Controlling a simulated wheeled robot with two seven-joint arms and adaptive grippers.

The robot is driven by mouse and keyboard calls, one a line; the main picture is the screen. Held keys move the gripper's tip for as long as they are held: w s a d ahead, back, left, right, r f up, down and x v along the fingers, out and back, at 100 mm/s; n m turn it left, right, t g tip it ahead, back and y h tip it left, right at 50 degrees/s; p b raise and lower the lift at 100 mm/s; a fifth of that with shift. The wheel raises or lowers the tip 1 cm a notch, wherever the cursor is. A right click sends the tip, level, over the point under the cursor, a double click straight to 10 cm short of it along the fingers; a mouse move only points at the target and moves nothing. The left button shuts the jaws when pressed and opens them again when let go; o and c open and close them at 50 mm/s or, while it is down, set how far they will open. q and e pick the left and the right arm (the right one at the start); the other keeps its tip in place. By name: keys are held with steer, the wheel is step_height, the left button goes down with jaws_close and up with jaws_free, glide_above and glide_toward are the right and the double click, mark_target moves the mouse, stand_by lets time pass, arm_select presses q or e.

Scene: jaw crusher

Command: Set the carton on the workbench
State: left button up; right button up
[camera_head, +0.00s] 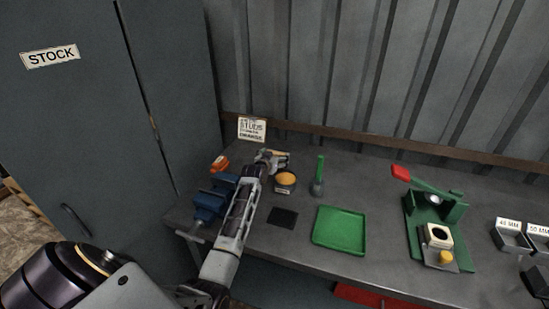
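The grey workbench (380,180) runs along the wall. A small pale block or card (252,129) with printed lettering stands upright at its back left; it may be the carton, but I cannot tell how deep it is. My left arm reaches over the bench, and my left gripper (276,157) is just in front of and slightly right of this lettered thing. The gripper is small and partly hidden by its own wrist, so its finger opening is unclear. My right gripper is out of view.
A blue vise (212,199) and a red-orange item (219,163) are left of my arm. A round tub (285,181), green bottle (319,178), dark pad (283,218), green tray (340,229) and green lever press (433,222) are to its right. A STOCK cabinet (90,120) stands left.

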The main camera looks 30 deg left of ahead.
arm_select(q)
steer(key=shift+o, duration=0.9)
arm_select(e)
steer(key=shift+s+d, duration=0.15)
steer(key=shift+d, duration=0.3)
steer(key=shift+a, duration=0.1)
